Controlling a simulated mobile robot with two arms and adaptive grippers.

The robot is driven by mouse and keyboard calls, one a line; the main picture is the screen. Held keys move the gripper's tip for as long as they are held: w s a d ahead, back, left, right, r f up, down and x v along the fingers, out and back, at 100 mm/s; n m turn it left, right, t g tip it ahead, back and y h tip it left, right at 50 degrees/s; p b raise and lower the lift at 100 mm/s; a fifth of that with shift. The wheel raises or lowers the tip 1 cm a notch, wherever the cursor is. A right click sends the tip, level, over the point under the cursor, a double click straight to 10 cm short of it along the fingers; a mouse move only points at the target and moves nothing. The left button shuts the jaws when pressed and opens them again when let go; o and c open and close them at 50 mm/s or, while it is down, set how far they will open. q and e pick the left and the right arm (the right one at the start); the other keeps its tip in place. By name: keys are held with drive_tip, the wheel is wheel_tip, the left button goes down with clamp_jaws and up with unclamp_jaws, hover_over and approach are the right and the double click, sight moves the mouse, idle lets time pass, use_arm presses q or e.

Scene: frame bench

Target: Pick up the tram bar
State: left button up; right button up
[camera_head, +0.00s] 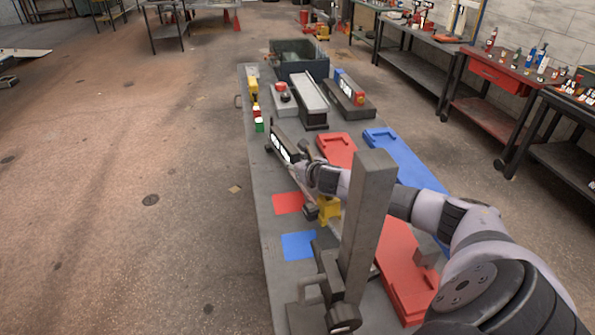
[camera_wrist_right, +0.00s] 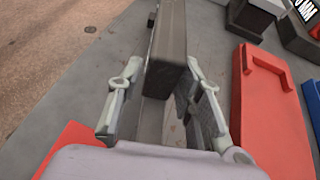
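A dark grey bar (camera_head: 281,141) with white marks on its side lies lengthwise on the grey bench; it looks like the tram bar. In the right wrist view the bar (camera_wrist_right: 170,50) runs away from me, its near end between the fingers. My right gripper (camera_head: 301,158) is at the bar's near end. In the right wrist view my right gripper (camera_wrist_right: 163,66) is open, with a narrow gap at the left finger; contact at the right finger is unclear. The left gripper is not in view.
A tall grey post (camera_head: 367,215) stands close in front of the right forearm. Red (camera_head: 338,148) and blue (camera_head: 405,160) trays lie right of the bar. Red (camera_head: 287,203) and blue (camera_head: 298,245) squares mark the bench. A dark bin (camera_head: 300,67) stands at the far end.

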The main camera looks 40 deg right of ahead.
clamp_jaws()
idle(0.6)
drive_tip(key=shift+w+r, duration=0.1)
drive_tip(key=shift+r, duration=0.1)
